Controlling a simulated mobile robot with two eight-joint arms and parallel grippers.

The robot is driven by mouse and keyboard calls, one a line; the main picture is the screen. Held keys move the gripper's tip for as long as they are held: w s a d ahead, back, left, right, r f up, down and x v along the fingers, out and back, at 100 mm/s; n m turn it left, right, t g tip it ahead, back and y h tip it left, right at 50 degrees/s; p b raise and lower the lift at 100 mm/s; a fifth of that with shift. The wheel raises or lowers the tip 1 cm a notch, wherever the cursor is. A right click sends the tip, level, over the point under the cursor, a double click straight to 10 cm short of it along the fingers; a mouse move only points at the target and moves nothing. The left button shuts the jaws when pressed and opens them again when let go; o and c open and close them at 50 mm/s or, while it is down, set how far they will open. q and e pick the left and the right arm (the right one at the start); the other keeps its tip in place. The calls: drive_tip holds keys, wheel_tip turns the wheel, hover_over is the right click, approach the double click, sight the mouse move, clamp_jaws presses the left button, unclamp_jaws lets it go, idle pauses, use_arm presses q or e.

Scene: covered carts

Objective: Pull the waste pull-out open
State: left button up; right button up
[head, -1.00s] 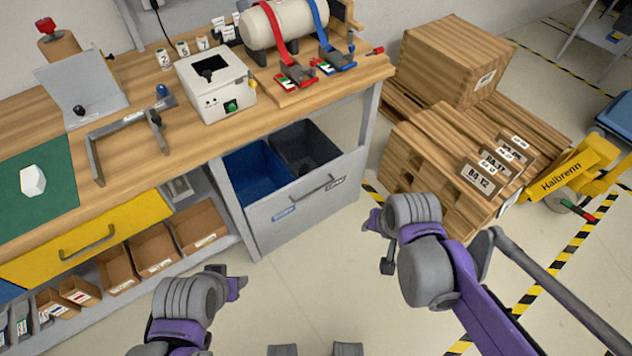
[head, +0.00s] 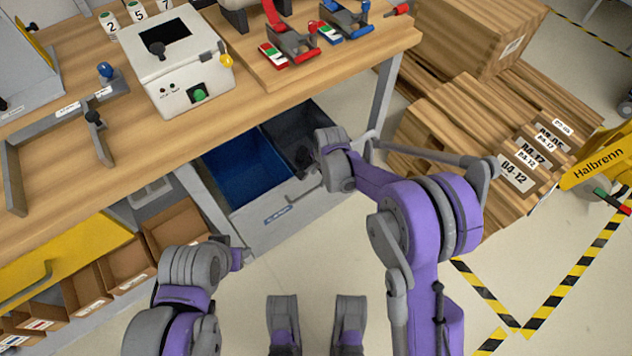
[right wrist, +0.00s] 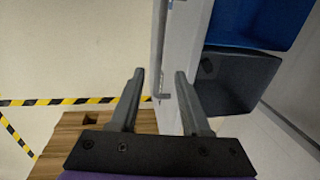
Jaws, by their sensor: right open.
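The waste pull-out (head: 270,222) under the bench stands partly out, with a blue bin (head: 240,172) and a dark grey bin (head: 290,135) showing from above. In the right wrist view the handle (right wrist: 161,88) shows on the pale front panel (right wrist: 183,55), between the two fingertips in the picture. My right gripper (right wrist: 160,76) is open at the front; I cannot tell whether its fingers reach around the handle. My left gripper (head: 238,258) hangs left of the pull-out, apart from it; its jaws are unclear.
The bench top (head: 110,170) holds a white box device (head: 175,65) and clamps. A yellow drawer (head: 70,260) and cardboard bins (head: 125,262) lie left of the pull-out. Wooden pallets (head: 470,110) stand to the right. The floor in front is clear.

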sight(315, 188)
drive_tip(key=f, duration=0.3)
drive_tip(key=w+f+b, duration=0.1)
drive_tip(key=f, duration=0.2)
drive_tip(key=a+f+b, duration=0.1)
drive_tip(key=f, duration=0.2)
drive_tip(key=shift+w, duration=0.2)
drive_tip(key=shift+c, duration=0.2)
clamp_jaws()
idle(0.9)
